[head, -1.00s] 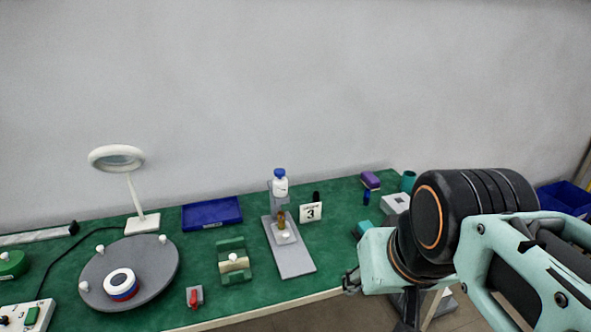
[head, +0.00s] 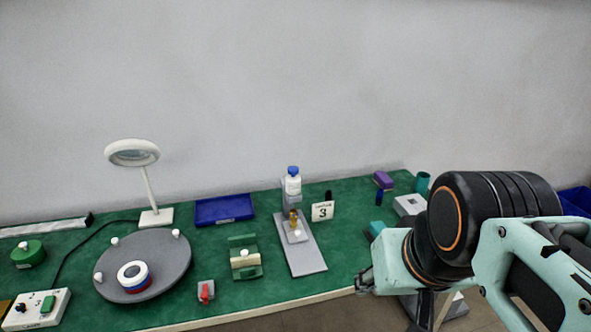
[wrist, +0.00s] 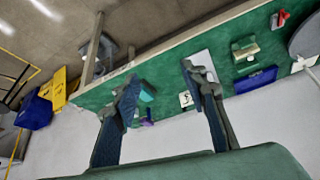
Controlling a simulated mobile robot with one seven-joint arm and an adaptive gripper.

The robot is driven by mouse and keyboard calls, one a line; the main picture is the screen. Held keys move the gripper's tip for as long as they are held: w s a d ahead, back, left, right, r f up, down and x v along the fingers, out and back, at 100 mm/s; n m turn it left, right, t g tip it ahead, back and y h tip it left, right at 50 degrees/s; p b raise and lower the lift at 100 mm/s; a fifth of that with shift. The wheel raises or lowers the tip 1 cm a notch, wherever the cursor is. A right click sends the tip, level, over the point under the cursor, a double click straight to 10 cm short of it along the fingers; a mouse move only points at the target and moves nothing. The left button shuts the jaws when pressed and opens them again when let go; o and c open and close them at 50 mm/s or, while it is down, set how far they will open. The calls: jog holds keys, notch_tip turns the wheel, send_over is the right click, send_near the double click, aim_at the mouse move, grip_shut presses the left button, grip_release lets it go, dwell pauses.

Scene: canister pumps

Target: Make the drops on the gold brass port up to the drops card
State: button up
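The gold brass port (head: 293,216) stands on a small light block on a grey slanted base plate (head: 303,256). A white bottle with a blue cap (head: 293,181) is held at the back of that base, above the port. The drops card (head: 322,211) stands just right of the port and reads 3. Any drops on the port are too small to see. My gripper (head: 364,284) is at the table's front edge, right of the base plate and well apart from it. In the wrist view my gripper (wrist: 160,95) has its fingers wide apart with nothing between them.
On the green table (head: 350,250) are a blue tray (head: 224,210), a green holder (head: 244,258), a red switch (head: 206,291), a grey turntable (head: 165,255), a ring lamp (head: 132,153) and a control box (head: 36,309). Purple and teal items stand at the right.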

dwell(0.3)
grip_shut()
dwell(1.3)
